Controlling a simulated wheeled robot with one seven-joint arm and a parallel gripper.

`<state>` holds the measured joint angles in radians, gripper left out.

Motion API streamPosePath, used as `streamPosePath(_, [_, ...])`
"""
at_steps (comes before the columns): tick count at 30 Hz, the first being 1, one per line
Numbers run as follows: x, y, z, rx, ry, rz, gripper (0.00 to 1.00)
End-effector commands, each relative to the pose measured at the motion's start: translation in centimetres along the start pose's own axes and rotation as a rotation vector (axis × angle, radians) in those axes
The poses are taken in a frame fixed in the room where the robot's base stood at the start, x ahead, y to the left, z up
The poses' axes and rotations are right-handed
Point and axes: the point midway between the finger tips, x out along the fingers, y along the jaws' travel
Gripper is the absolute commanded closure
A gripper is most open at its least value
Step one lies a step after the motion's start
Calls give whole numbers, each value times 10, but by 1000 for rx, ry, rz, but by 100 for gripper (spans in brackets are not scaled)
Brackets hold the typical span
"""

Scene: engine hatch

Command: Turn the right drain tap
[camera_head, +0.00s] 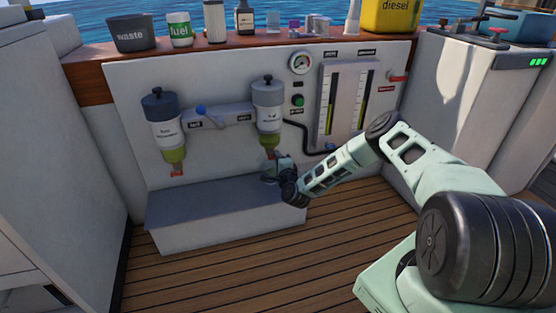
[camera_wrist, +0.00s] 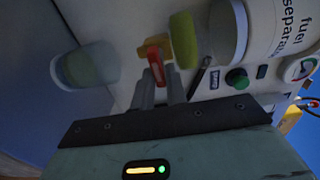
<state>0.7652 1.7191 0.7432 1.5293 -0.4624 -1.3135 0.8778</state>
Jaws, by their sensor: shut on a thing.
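The right fuel separator (camera_head: 268,97) hangs on the white panel with a yellow-green bowl at its bottom. Its red drain tap (camera_head: 270,153) shows just below the bowl, partly hidden by my gripper (camera_head: 277,168). In the wrist view the red drain tap (camera_wrist: 156,62) sits by a brass fitting (camera_wrist: 152,44) beside the yellow-green bowl (camera_wrist: 183,40). My gripper (camera_wrist: 158,80) is shut on the tap, its fingers around the red handle's end. How far the tap is turned I cannot tell.
The left separator (camera_head: 160,120) has its own red tap (camera_head: 177,171). A lever with a blue knob (camera_head: 201,109) lies between the separators. A grey-topped step (camera_head: 205,203) is below. A blurred round container with a greenish inside (camera_wrist: 85,66) is near my fingers.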

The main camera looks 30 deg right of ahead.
Motion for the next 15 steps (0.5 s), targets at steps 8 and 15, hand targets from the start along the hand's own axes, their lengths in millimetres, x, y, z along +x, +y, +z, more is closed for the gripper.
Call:
streamPosePath(8, [-2, 2, 3, 0, -6, 4, 80])
streamPosePath(15, [-1, 1, 2, -1, -3, 2, 65])
